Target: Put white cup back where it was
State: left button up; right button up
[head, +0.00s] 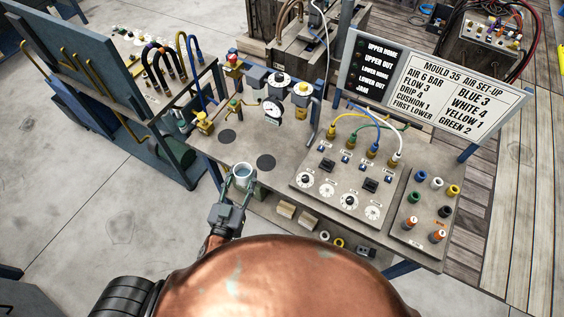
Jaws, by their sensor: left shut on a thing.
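The white cup (243,169) is upright near the left front edge of the workbench, with something bluish inside it. My left gripper (239,184) reaches up from below and is shut on the cup, its fingers at the cup's near side. I cannot tell whether the cup touches the bench top (212,152) or hangs just above it. Two dark round spots lie on the bench beyond the cup: one (227,136) up and left, one (266,162) to the right. Both are uncovered. My right gripper is not in view.
A control panel (318,168) with knobs and coloured hoses stands to the right, with a socket plate (414,239) beyond. A gauge (271,107) and brass valves stand behind the spots. A sign board (433,85) rises at the back.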

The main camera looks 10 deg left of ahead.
pick_arm(q)
jog(key=w+d+m+h, duration=0.1)
jog(key=d+m+h, duration=0.1)
jog(key=d+h, duration=0.15)
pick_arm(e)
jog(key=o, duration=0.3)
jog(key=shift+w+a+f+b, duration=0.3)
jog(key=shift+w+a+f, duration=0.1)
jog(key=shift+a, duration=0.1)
pick_arm(q)
jog(key=m+g+h+b, duration=0.2)
jog(key=m+h+b, duration=0.15)
jog(key=h, duration=0.25)
send_over(264, 164)
jog(key=s, duration=0.1)
jog(key=shift+m, duration=0.45)
jog(key=f, duration=1)
jog(key=shift+d+f, duration=0.25)
jog(key=shift+f, duration=0.15)
jog(key=shift+w+a+f, duration=0.2)
jog(key=shift+w+f, duration=0.15)
jog(key=shift+f, duration=0.1)
notch_tip(264, 164, down, 3)
jog(key=shift+w+f+b, duration=0.1)
jog(key=shift+b, duration=0.25)
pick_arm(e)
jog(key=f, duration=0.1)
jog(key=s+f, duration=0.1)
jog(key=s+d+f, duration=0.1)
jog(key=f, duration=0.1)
